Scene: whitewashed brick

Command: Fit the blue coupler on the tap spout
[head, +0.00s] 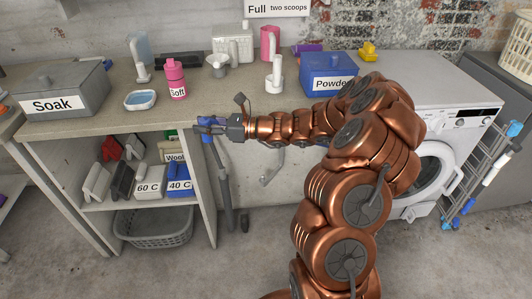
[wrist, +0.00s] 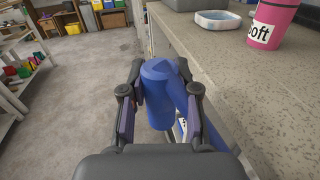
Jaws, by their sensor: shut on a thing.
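A blue piece that looks like the coupler (wrist: 157,95) is between the two fingers of my gripper (wrist: 161,75) in the wrist view. It has an upright round body and a slanting blue branch on its right. In the head view the coupler (head: 208,137) shows at my gripper (head: 208,125), just off the front edge of the counter. My gripper is shut on it. A grey tube-like length (head: 225,185) hangs below it. I cannot clearly make out the tap spout; a bent grey pipe (head: 271,168) shows under the counter, but I cannot tell what it is.
The counter (head: 85,127) carries a grey Soak box (head: 72,82), a blue dish (head: 140,99), a pink Soft bottle (head: 176,82) and a blue Powder box (head: 327,84). A shelf and a grey basket (head: 153,238) are below. A washing machine (head: 430,130) stands right.

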